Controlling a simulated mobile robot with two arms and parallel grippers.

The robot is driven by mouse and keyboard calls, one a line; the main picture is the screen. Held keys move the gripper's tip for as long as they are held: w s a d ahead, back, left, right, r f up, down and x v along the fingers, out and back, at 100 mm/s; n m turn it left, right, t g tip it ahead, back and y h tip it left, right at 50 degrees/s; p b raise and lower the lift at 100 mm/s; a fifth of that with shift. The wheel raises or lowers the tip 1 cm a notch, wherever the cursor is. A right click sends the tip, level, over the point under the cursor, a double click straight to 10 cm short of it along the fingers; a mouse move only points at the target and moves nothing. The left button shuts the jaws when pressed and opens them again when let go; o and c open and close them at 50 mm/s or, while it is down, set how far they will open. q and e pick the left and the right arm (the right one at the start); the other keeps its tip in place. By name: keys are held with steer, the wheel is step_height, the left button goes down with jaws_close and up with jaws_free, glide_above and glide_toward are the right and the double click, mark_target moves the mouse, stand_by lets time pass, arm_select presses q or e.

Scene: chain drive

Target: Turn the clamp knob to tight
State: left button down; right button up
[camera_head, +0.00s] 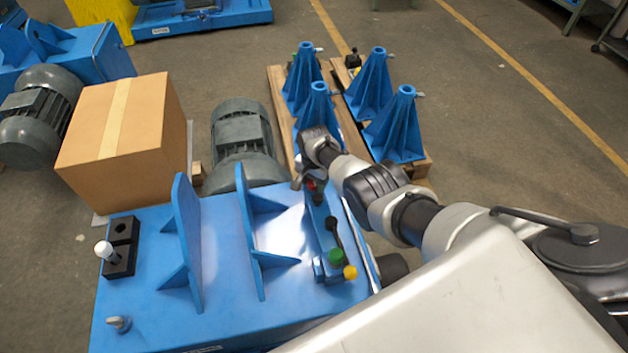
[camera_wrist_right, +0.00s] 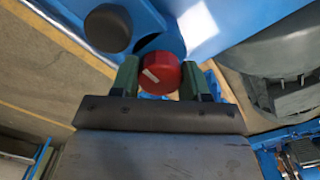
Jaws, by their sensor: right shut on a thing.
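The clamp knob is a red round knob with a white mark on its face. In the right wrist view the red knob (camera_wrist_right: 160,74) sits between the two fingers of my right gripper (camera_wrist_right: 160,80), which is shut on it. The white mark lies slanted across the knob's face. My left gripper is not in view.
A green knob (camera_head: 336,256), a yellow knob (camera_head: 350,272) and a black lever (camera_head: 333,228) stand near on the machine. Upright blue plates (camera_head: 186,235) rise from its top. A cardboard box (camera_head: 125,140), a grey motor (camera_head: 243,145) and pallets with blue stands (camera_head: 398,125) lie beyond.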

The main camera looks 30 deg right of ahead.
steer(key=shift+w+r, duration=0.1)
stand_by(0.3)
steer(key=o, duration=0.6)
steer(key=shift+o, duration=0.2)
step_height(320, 180, up, 10)
steer(key=p, duration=0.5)
steer(key=shift+r, duration=0.35)
